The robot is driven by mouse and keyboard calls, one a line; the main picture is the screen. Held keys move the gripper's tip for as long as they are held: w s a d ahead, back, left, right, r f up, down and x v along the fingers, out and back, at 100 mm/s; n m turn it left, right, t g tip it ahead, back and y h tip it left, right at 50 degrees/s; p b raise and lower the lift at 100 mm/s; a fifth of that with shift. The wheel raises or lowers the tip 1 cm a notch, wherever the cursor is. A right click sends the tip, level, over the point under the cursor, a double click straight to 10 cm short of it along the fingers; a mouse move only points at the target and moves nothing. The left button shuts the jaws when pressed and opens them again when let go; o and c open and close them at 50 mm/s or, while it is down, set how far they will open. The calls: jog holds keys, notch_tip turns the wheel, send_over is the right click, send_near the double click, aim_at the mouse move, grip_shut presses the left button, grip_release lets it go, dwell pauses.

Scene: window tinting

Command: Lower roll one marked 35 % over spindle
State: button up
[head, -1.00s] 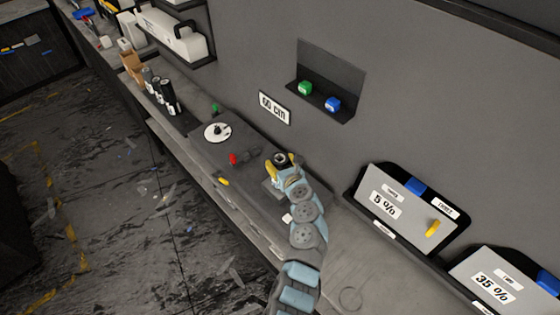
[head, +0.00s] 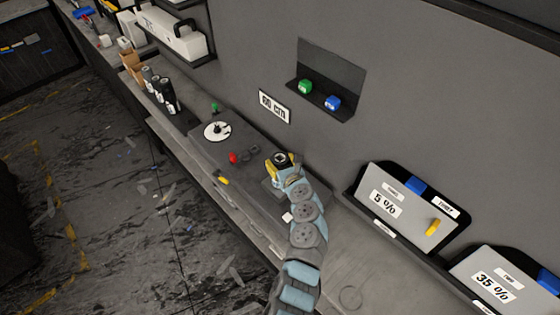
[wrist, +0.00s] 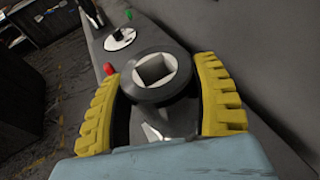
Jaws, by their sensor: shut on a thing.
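My gripper (wrist: 160,110) is shut on a dark roll (wrist: 150,88) with a pale square hole in its upper end. The roll's end faces the wrist camera between the yellow fingers. In the head view, the held roll (head: 280,158) is above the grey bench unit, near the wall. No marking on it is readable. A white disc (head: 217,132) with a short dark post in its middle lies left of my gripper, apart from the roll. It also shows in the wrist view (wrist: 119,40). Whether this post is the spindle, I cannot tell. The roll's lower end is hidden.
A red knob (head: 233,158) and a green knob (head: 214,107) flank the disc. Several dark rolls (head: 168,98) stand farther left. Panels marked 5 % (head: 385,205) and 35 % (head: 490,285) are at right. A wall shelf (head: 320,105) holds green and blue blocks.

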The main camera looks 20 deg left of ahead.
dwell(0.3)
jog(key=o, duration=1.3)
jog(key=shift+s+d, duration=0.1)
jog(key=shift+s+d, duration=0.1)
jog(key=shift+s, duration=0.1)
jog(key=shift+s+d+r, duration=0.25)
jog(key=shift+s+d, duration=0.15)
jog(key=shift+d, duration=0.05)
jog(key=shift+v, duration=5)
